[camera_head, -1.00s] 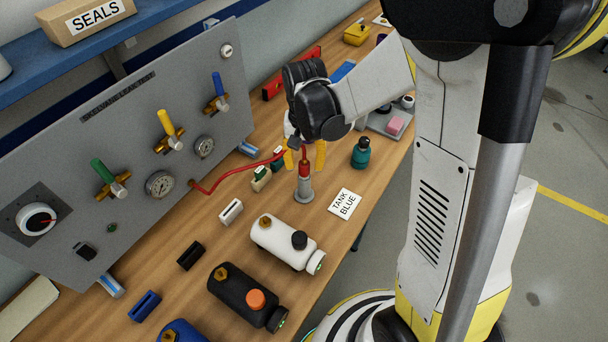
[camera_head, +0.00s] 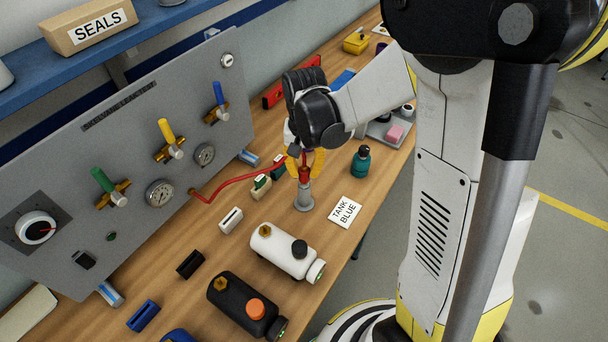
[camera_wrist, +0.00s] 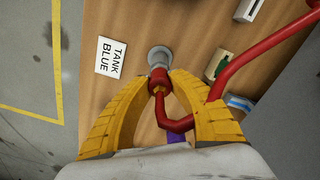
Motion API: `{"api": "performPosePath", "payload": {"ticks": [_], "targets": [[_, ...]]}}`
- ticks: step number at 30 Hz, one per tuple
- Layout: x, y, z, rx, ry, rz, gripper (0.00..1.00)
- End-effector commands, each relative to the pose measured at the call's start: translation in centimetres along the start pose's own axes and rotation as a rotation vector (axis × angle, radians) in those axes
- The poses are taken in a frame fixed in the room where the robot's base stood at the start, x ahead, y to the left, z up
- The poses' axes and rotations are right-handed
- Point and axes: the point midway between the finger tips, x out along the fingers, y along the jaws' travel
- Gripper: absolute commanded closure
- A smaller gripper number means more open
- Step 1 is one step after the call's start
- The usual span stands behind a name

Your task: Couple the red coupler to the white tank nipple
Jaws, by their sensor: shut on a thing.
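The red coupler (camera_head: 304,173) stands upright at the top of a grey stand (camera_head: 304,198) on the bench, with a red hose (camera_head: 235,180) running from it to the panel. My gripper (camera_head: 306,167) comes from above, its yellow fingers shut on the coupler. In the wrist view the fingers close on both sides of the red coupler (camera_wrist: 158,80), with the grey stand (camera_wrist: 159,58) just beyond. The white tank (camera_head: 285,250) lies nearer on the bench, with a brass nipple (camera_head: 265,230) and a black cap (camera_head: 299,249) on top.
A black tank (camera_head: 240,305) with an orange cap lies beside the white one. A "TANK BLUE" card (camera_head: 346,212) lies right of the stand, a teal bottle (camera_head: 361,160) behind it. The valve panel (camera_head: 130,150) rises at left. Several small blocks lie between.

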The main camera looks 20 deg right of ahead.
Motion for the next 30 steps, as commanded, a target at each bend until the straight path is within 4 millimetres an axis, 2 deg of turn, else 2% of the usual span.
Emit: {"api": "performPosePath", "payload": {"ticks": [16,30], "targets": [[-2.2,0.0,0.0,0.000,0.000,0.000,1.00],[-2.7,0.0,0.0,0.000,0.000,0.000,1.00]]}}
